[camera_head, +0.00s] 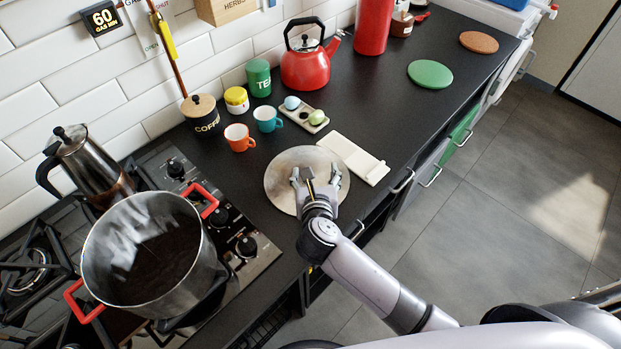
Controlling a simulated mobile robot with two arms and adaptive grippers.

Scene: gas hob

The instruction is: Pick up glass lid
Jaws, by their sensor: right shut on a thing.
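The glass lid (284,169) is a round, greyish, see-through disc on the black worktop, right of the hob. My right gripper (315,178) is over the lid's middle, shut on its knob, which is mostly hidden by the fingers. I cannot tell whether the lid touches the worktop. My left gripper is not in view.
An open steel pot (143,252) with red handles stands on the hob. A white board (353,159) lies right beside the lid. Orange (239,137) and teal (267,118) cups stand behind it, with a red kettle (308,67) farther back. The worktop near the green disc (430,74) is mostly clear.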

